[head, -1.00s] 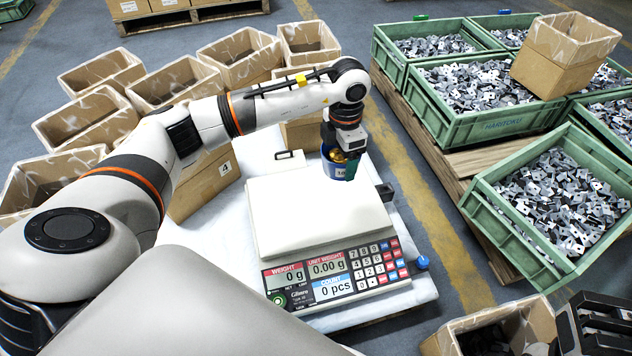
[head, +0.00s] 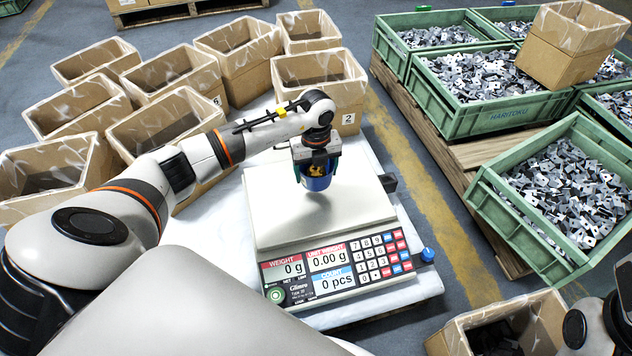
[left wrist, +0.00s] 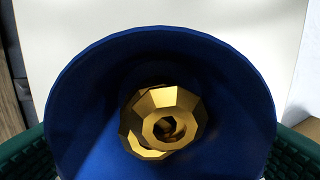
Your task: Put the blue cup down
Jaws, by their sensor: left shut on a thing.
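The blue cup (head: 316,182) is in my left gripper (head: 316,168), over the platform of the counting scale (head: 360,212) in the head view. The gripper is shut on it. The cup looks upright and appears to be held above the plate; the exact gap is hard to tell. In the left wrist view the cup (left wrist: 85,110) opens toward the camera, with gold nut-like parts (left wrist: 162,122) inside. Green finger pads (left wrist: 22,155) flank it. The scale display (head: 300,270) reads 0 g and 0 pcs. Part of my right arm shows at the lower right; its fingertips are not visible.
Several lined cardboard boxes (head: 235,42) stand behind and left of the scale. Green crates (head: 490,118) of stamped parts sit on a pallet at the right. A cardboard box (head: 535,325) is at the lower right. The scale platform around the cup is bare.

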